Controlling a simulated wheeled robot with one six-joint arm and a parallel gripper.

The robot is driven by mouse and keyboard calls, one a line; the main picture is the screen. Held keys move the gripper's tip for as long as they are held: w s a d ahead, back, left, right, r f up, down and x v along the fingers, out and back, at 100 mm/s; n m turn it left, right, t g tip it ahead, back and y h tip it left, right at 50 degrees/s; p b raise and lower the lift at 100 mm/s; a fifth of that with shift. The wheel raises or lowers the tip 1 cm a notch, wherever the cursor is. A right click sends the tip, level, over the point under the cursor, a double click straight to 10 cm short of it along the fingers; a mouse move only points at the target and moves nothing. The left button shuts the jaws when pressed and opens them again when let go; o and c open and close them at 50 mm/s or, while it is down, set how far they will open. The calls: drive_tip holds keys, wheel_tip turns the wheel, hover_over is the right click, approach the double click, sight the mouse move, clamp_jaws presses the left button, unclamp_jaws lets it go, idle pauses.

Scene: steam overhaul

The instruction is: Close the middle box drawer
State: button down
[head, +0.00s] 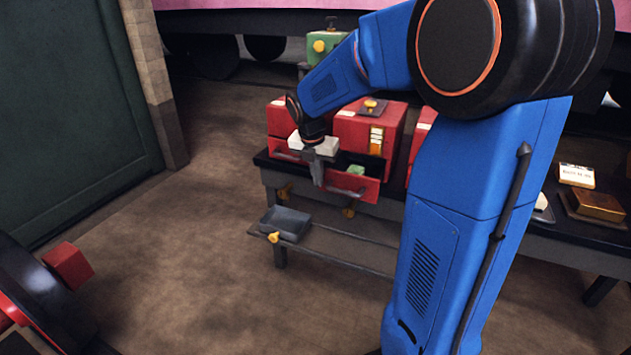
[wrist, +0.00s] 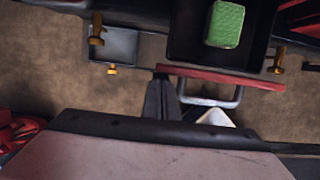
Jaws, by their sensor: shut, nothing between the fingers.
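The middle red box (head: 358,128) stands on the dark bench in the head view. Its drawer (head: 355,186) is pulled out, with a green block (head: 356,169) inside. In the wrist view the drawer's red front (wrist: 240,78) shows edge-on, with its grey handle (wrist: 225,102) and the green block (wrist: 226,24) in the dark tray. My gripper (head: 317,182) is shut and empty, pointing down by the left end of the drawer front. In the wrist view its fingertips (wrist: 161,77) are close to that end; I cannot tell whether they touch it.
Another red box (head: 282,118) is to the left and one (head: 421,135) to the right. A grey tray (head: 287,222) sits on the lower shelf. Yellow knobs (head: 349,211) stick out below the bench edge. The floor in front is open.

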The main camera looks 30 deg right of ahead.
drive_tip(key=w+d, duration=0.2)
drive_tip(key=d, duration=0.1)
drive_tip(key=w+d, duration=0.5)
drive_tip(key=d, duration=0.1)
drive_tip(key=shift+w+d, duration=0.25)
drive_tip(key=shift+d, duration=0.05)
drive_tip(key=shift+r, duration=0.15)
